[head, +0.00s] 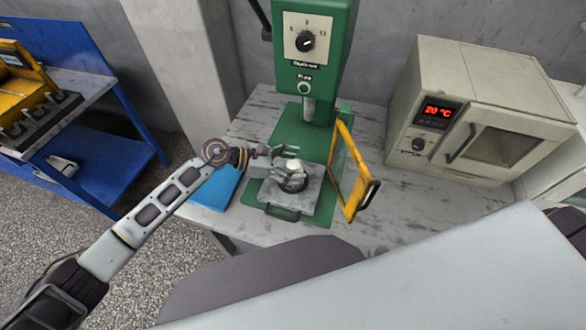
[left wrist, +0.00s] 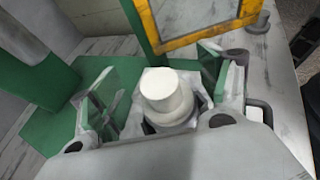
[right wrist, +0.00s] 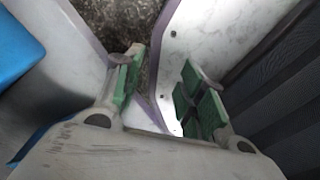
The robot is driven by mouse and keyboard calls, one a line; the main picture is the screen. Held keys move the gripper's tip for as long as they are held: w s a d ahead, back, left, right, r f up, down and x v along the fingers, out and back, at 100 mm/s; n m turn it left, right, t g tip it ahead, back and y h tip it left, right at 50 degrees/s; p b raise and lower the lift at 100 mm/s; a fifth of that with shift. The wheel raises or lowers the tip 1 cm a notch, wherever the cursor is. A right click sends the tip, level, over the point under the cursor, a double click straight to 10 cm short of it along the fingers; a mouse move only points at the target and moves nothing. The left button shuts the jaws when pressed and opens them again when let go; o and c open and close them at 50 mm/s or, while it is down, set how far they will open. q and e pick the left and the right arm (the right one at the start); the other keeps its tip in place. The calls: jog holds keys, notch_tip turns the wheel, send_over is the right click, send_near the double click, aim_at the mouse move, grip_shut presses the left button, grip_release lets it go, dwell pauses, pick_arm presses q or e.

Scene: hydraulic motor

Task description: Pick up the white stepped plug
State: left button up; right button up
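The white stepped plug (left wrist: 168,98) stands upright on the grey metal fixture (head: 303,197) of the green press. It has a narrower round top on a wider base. In the head view the plug (head: 295,165) is small and partly hidden by my left gripper (head: 283,160). In the left wrist view my left gripper (left wrist: 166,92) is open, with one green-padded finger on each side of the plug and gaps between. My right gripper (right wrist: 165,88) is open and empty in the right wrist view, away from the plug; the head view does not show it.
The green press (head: 315,40) rises behind the fixture. Its yellow-framed guard door (head: 345,172) stands open to the right. A blue object (head: 216,188) lies left of the fixture. A beige oven (head: 470,110) reading 20 °C stands at the right, with clear tabletop before it.

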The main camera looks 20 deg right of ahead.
pick_arm(q)
jog(key=c, duration=1.1)
jog(key=shift+o, duration=0.2)
jog(key=shift+r, duration=0.7)
notch_tip(320, 180, up, 8)
jog(key=shift+r+b, duration=0.25)
jog(key=shift+b, duration=0.35)
notch_tip(320, 180, up, 8)
send_over(293, 164)
jog(key=shift+b, duration=0.45)
pick_arm(e)
jog(key=shift+w+d+f, duration=0.35)
jog(key=shift+d+f, duration=0.2)
jog(key=shift+w+d+f, duration=0.3)
jog(key=shift+d+f, duration=0.2)
jog(key=shift+d, duration=0.05)
jog(key=shift+s+d, duration=0.1)
